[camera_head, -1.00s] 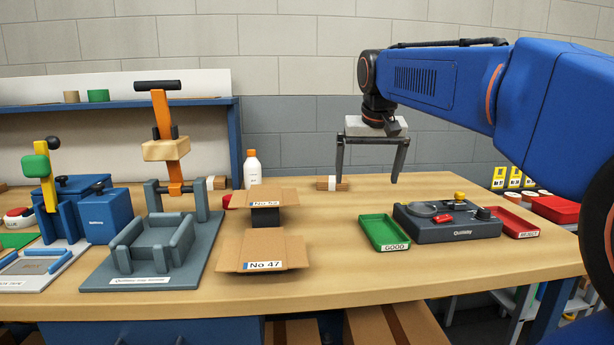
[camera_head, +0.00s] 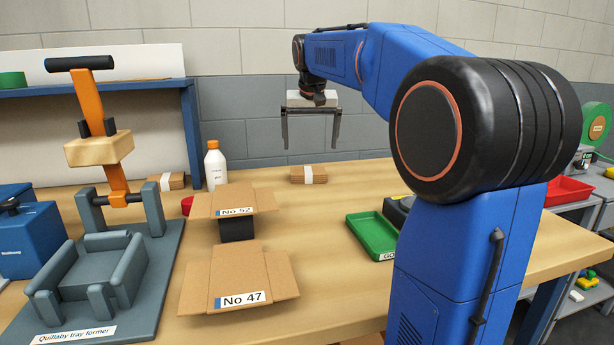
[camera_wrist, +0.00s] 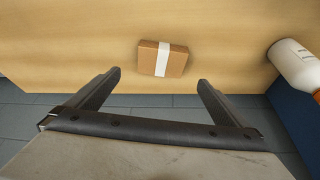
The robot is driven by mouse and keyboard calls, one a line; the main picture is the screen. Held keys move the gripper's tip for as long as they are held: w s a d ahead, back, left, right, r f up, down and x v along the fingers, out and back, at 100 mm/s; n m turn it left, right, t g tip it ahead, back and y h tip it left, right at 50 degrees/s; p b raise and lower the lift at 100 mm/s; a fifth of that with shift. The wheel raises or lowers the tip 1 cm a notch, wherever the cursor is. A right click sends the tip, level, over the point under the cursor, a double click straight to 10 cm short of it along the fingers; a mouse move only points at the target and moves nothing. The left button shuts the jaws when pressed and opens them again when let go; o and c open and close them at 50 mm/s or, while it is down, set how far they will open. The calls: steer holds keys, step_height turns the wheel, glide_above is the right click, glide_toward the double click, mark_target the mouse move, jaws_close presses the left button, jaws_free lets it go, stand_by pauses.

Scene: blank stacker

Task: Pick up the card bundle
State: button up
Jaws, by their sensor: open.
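The card bundle (camera_head: 309,174) is a small brown block with a white band around it. It lies on the table near the back edge, to the right of the white bottle. My gripper (camera_head: 311,145) is open and empty in the air above the bundle in the head view. In the wrist view the bundle (camera_wrist: 162,59) lies beyond the fingertips, roughly centred between the two fingers of my gripper (camera_wrist: 158,78). The bundle is in full view there and nothing touches it.
A white bottle (camera_head: 215,166) with an orange cap stands left of the bundle. A second banded bundle (camera_head: 167,181) lies further left by the orange-levered press (camera_head: 104,150).

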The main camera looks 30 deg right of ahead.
glide_above(308, 171)
steer(key=s, duration=0.2)
steer(key=f, duration=0.5)
steer(key=shift+a+f, duration=0.2)
steer(key=shift+a, duration=0.1)
steer(key=shift+x, duration=2.7)
steer(key=shift+a, duration=0.15)
steer(key=c, duration=0.9)
